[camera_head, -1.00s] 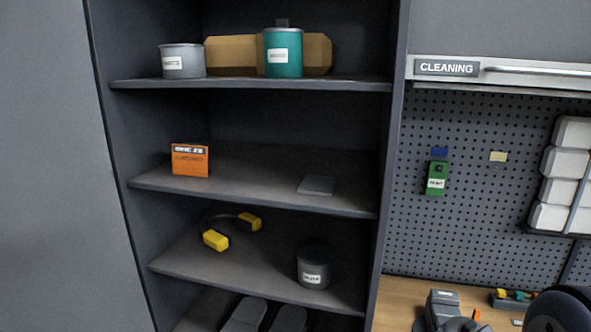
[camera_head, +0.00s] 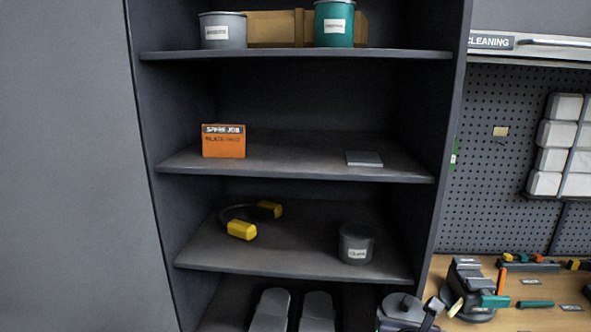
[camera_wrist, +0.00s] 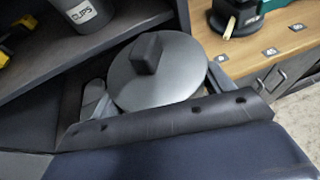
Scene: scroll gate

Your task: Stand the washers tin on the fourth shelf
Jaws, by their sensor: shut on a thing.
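My gripper (camera_wrist: 155,92) is shut on a round grey tin (camera_wrist: 150,78), with a finger on each side of it. The tin's lid has a dark square knob and faces the wrist camera. Its label is hidden, so I cannot read whether it says washers. In the head view the held tin (camera_head: 402,306) is low, in front of the cupboard's lower right part. The shelf unit's visible boards are a top shelf (camera_head: 290,54), a middle shelf (camera_head: 300,160), a lower shelf (camera_head: 300,258) and a bottom one (camera_head: 235,312).
A grey tin (camera_head: 223,30) and teal tin (camera_head: 334,24) stand before a tan box. The middle shelf holds an orange box (camera_head: 223,141) and flat grey plate (camera_head: 364,159). The lower shelf holds yellow-ended gear (camera_head: 242,230) and a clips tin (camera_head: 356,244). A workbench (camera_head: 535,285) stands right.

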